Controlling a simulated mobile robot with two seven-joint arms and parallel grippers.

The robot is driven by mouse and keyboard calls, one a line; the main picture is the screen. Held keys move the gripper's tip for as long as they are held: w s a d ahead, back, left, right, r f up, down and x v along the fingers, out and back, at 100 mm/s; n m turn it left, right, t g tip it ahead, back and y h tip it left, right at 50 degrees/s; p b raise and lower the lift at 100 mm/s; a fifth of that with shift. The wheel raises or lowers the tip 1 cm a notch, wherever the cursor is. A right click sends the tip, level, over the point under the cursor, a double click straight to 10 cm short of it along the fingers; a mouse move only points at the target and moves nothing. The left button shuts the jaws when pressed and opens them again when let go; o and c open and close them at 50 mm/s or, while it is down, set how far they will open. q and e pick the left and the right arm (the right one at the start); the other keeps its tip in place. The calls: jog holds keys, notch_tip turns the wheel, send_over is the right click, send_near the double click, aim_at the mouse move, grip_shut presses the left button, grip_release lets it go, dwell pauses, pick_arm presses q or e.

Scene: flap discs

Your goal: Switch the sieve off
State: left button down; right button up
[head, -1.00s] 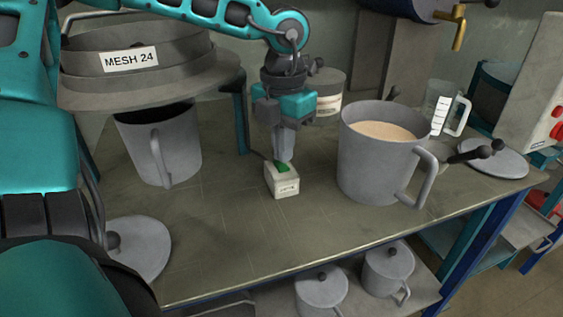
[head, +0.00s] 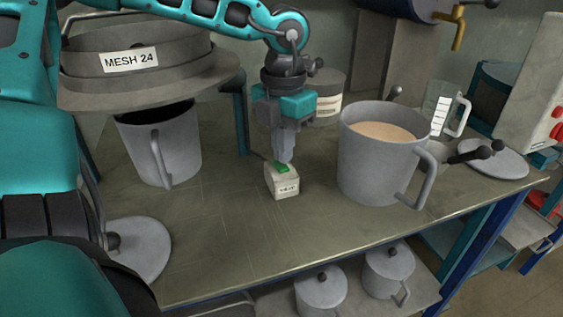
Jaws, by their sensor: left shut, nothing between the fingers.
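The sieve (head: 185,62) is a round grey unit labelled MESH 24 at the upper left, held above the bench. A small white switch box (head: 284,186) with a green rocker (head: 282,168) on top sits on the bench near the middle. My left gripper (head: 284,160) points down with its fingers together and empty. Its tips are at the green rocker; I cannot tell whether they touch it. The tips cover part of the rocker. My right gripper is not in view.
A grey jug (head: 160,150) stands under the sieve. A large grey mug (head: 375,165) of tan liquid stands right of the switch box. A grey lid (head: 140,248) lies at the bench's left front. The bench (head: 235,240) is clear in front of the box.

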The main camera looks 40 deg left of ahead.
aim_at(283, 168)
pick_arm(q)
jog(key=shift+f+b, duration=0.95)
jog(key=shift+b, duration=0.1)
dwell(0.9)
jog(key=shift+r+p, duration=1.95)
jog(key=shift+r, duration=1.6)
jog(key=shift+f, duration=0.1)
